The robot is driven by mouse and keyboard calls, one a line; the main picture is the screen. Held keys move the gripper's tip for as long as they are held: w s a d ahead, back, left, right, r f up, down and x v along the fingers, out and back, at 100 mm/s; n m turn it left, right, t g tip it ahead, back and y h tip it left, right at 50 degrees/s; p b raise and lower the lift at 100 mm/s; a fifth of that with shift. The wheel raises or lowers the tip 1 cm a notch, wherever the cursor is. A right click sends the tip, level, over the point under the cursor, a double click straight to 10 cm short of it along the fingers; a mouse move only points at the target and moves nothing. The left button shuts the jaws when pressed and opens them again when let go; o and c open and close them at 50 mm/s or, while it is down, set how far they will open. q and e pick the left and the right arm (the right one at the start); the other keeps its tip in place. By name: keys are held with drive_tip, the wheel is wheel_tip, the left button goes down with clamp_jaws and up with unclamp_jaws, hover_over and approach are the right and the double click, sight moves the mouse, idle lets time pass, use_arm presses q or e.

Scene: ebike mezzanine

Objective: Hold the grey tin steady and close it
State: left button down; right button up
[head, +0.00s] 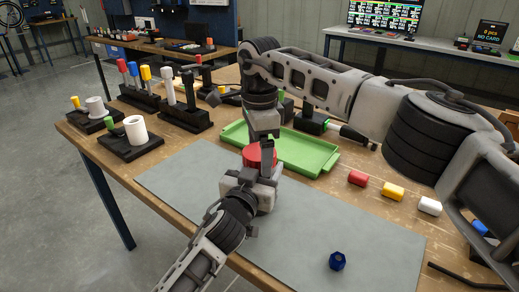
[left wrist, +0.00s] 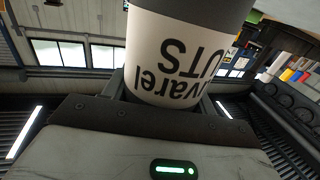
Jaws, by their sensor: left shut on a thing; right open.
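The tin shows in the left wrist view (left wrist: 170,60) as a pale cylinder with dark lettering and a dark grey band. My left gripper (head: 257,180) is shut on it above the grey mat; in the head view the gripper hides most of the tin. A round red piece (head: 252,156), which looks like a lid, shows just above the left gripper. My right gripper (head: 264,148) reaches down from above and is open at the red piece. Whether its fingers touch the red piece, or how the piece sits on the tin, I cannot tell.
A green tray (head: 305,155) lies behind. Red (head: 357,178), yellow (head: 392,191) and white (head: 429,206) pieces lie at right. Black stands (head: 135,146) with pegs stand at left.

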wheel_tip(320, 180, up, 4)
drive_tip(key=shift+r, duration=0.1)
drive_tip(key=shift+o, duration=0.3)
drive_tip(key=shift+o, duration=1.2)
wheel_tip(320, 180, up, 8)
drive_tip(key=shift+f, duration=0.25)
use_arm(q)
drive_tip(key=shift+c, duration=2)
unclamp_jaws()
